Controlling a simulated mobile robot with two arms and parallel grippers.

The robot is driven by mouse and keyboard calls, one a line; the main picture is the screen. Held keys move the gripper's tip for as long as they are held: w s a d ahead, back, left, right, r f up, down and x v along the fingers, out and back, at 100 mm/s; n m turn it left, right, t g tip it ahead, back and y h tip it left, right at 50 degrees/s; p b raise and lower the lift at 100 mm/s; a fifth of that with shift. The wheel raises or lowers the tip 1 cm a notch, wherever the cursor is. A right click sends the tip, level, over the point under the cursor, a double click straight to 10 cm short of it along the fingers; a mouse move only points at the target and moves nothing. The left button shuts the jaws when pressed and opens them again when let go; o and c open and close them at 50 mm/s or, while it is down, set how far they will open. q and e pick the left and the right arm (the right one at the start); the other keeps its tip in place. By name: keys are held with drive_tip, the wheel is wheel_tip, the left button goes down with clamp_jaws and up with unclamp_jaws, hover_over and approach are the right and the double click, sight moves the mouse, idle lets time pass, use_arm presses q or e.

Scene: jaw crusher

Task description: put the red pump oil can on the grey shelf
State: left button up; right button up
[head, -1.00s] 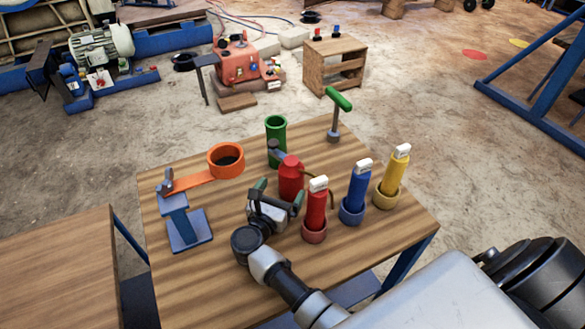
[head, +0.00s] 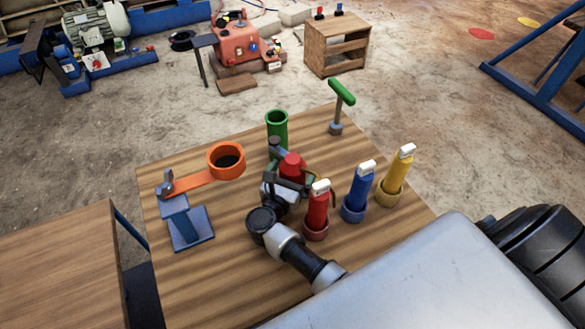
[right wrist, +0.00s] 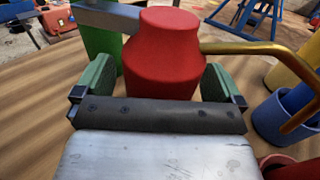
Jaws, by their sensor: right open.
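The red pump oil can (head: 292,165) stands upright on the wooden table, with a brass spout pointing right in the right wrist view, where the can (right wrist: 165,50) is close up. My right gripper (head: 287,183) is at the can's near side. Its green fingers (right wrist: 157,84) are open, one on each side of the can's body; I cannot tell whether they touch it. A small dark grey plate on a post (head: 203,41) stands beside the orange-red machine; I cannot tell whether it is the grey shelf. My left gripper is out of view.
Red (head: 318,208), blue (head: 358,190) and yellow (head: 398,172) bottles stand in holders close to the right of my gripper. A green cup (head: 277,130) is behind the can. An orange ring on a blue stand (head: 226,160) is left. A wooden rack (head: 336,45) stands beyond.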

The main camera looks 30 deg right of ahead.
drive_tip(key=shift+s+a+r, duration=0.1)
drive_tip(key=shift+s, duration=0.05)
drive_tip(key=c, duration=1.3)
